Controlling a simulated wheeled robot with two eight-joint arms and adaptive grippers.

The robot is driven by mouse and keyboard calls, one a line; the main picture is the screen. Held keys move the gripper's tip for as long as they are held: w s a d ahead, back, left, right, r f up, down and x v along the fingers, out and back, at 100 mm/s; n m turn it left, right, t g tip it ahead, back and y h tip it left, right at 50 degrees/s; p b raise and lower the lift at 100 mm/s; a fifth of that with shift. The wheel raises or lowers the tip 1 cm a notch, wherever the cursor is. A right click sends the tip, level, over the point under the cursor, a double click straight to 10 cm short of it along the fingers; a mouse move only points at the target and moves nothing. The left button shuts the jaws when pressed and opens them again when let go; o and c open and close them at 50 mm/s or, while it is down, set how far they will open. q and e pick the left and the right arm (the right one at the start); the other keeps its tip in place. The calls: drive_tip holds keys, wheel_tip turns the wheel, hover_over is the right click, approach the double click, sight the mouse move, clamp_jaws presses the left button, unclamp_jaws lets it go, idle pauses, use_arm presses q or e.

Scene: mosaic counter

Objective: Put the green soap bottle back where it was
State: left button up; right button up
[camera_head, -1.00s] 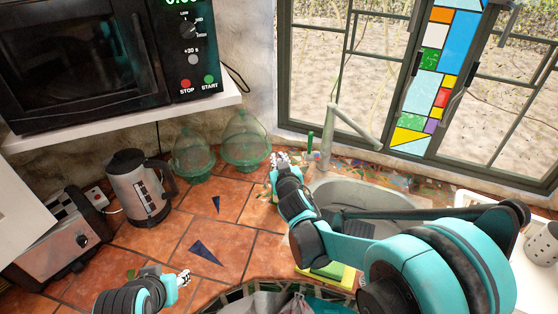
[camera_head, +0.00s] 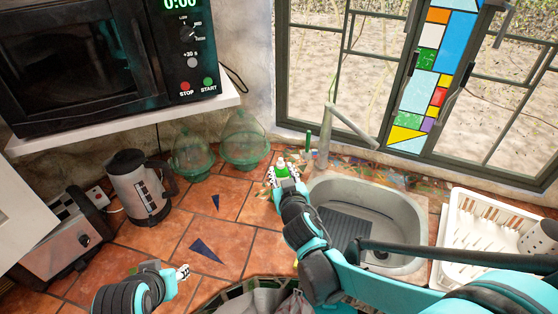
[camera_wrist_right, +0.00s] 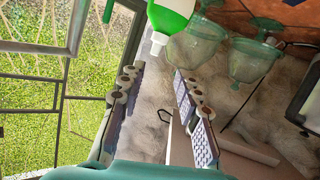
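The green soap bottle (camera_head: 281,170), with a white cap, stands on the tiled counter just left of the sink. In the right wrist view the bottle (camera_wrist_right: 174,20) shows at the top edge, partly cut off, beyond the fingertips. My right gripper (camera_head: 283,183) is beside the bottle on the near side. In the right wrist view my right gripper (camera_wrist_right: 155,75) has its fingers apart, with nothing between them. My left gripper (camera_head: 181,273) is low over the counter at the lower left, away from the bottle; its finger opening is unclear.
The sink (camera_head: 400,210) with its faucet (camera_head: 326,135) is right of the bottle. Two green glass domed dishes (camera_head: 243,140) stand behind and left. A kettle (camera_head: 140,187) and toaster (camera_head: 65,245) are further left. A white dish rack (camera_head: 470,228) is at right. The middle tiles are clear.

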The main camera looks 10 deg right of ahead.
drive_tip(key=s+d+f+g, duration=0.1)
drive_tip(key=s+g, duration=0.1)
drive_tip(key=s, duration=0.5)
drive_tip(key=s+d+f+m+g, duration=0.1)
drive_tip(key=s+d+f+g, duration=0.1)
drive_tip(key=s, duration=0.5)
drive_tip(key=s+d+f+g, duration=0.1)
drive_tip(key=s+g, duration=0.3)
drive_tip(key=s, duration=0.4)
drive_tip(key=shift+d+f+y, duration=0.2)
drive_tip(key=shift+d+y, duration=0.1)
drive_tip(key=shift+d, duration=0.1)
